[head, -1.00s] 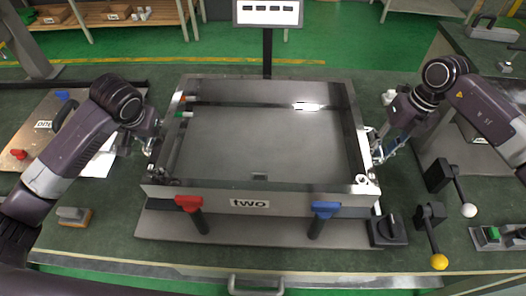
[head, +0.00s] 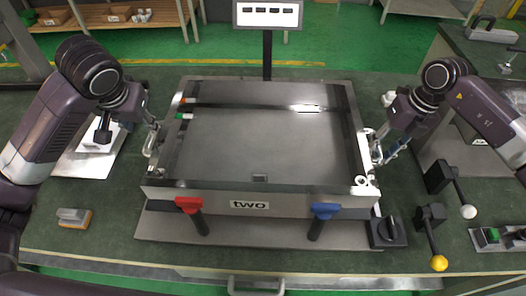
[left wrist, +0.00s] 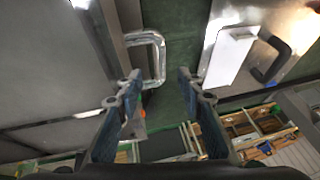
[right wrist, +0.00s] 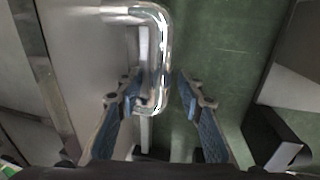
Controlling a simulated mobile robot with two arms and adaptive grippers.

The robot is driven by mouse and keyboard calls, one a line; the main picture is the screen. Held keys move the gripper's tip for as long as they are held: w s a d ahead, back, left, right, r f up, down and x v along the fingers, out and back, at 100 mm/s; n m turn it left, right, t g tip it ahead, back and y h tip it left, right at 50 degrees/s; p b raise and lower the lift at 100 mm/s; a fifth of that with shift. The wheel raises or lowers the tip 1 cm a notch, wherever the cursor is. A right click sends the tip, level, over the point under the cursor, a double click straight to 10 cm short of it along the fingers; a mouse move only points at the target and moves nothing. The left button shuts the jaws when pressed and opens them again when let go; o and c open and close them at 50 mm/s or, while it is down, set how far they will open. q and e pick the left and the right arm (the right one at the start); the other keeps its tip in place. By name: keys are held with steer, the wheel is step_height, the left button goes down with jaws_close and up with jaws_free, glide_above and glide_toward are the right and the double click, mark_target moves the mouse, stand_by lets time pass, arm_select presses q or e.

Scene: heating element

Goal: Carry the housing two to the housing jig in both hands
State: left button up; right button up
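Housing two is a wide, shallow open metal box (head: 255,204) labelled "two", in the middle of the head view. It stands over a grey plate (head: 270,237), which looks like the housing jig, with red (head: 189,204) and blue (head: 325,210) levers in front. My left gripper (head: 150,127) is at the housing's left side; in the left wrist view its open fingers (left wrist: 158,82) face a chrome handle (left wrist: 152,58), nearer the left finger. My right gripper (head: 374,148) is at the right side; its open fingers (right wrist: 153,85) stand either side of the right handle (right wrist: 158,55).
A metal plate with a black handle (left wrist: 270,57) lies left of the housing. A small block (head: 74,217) lies at front left. A display (head: 268,14) rises behind.

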step_height(320, 180, up, 12)
steer(key=d, duration=0.2)
steer(key=shift+d+f, duration=0.15)
steer(key=shift+d, duration=0.05)
stand_by(0.7)
